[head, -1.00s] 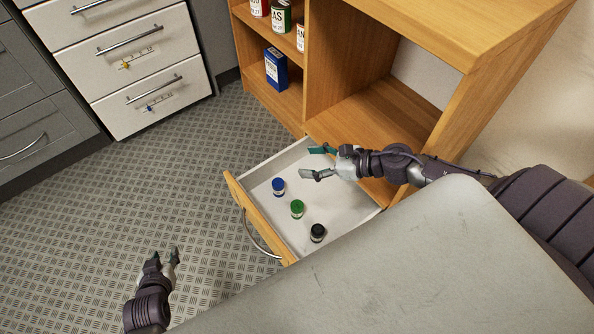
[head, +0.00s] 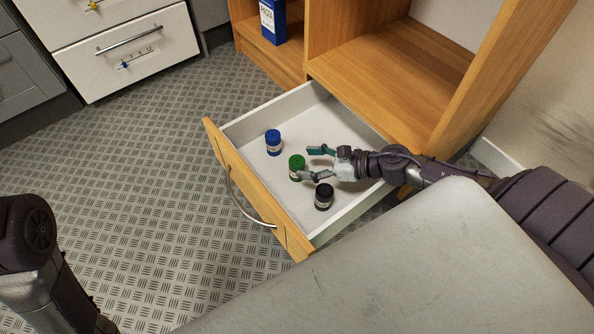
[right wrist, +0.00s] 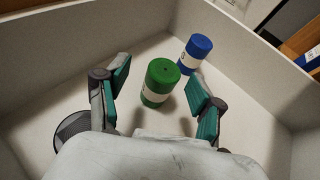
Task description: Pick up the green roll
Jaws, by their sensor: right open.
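The green roll (head: 297,168) stands upright in the open white drawer (head: 345,118), with a pale label band around it. My right gripper (head: 310,163) is open and reaches in over the drawer from the right, its fingertips close to the roll. In the right wrist view the green roll (right wrist: 160,82) stands ahead, between the lines of the two open fingers (right wrist: 160,100), with gaps on both sides and nothing held. My left arm (head: 40,260) shows at the lower left; its gripper is out of the picture.
A blue roll (head: 273,142) stands behind and left of the green one, and a black roll (head: 324,196) stands to the front right, near my lower finger. The drawer walls surround them.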

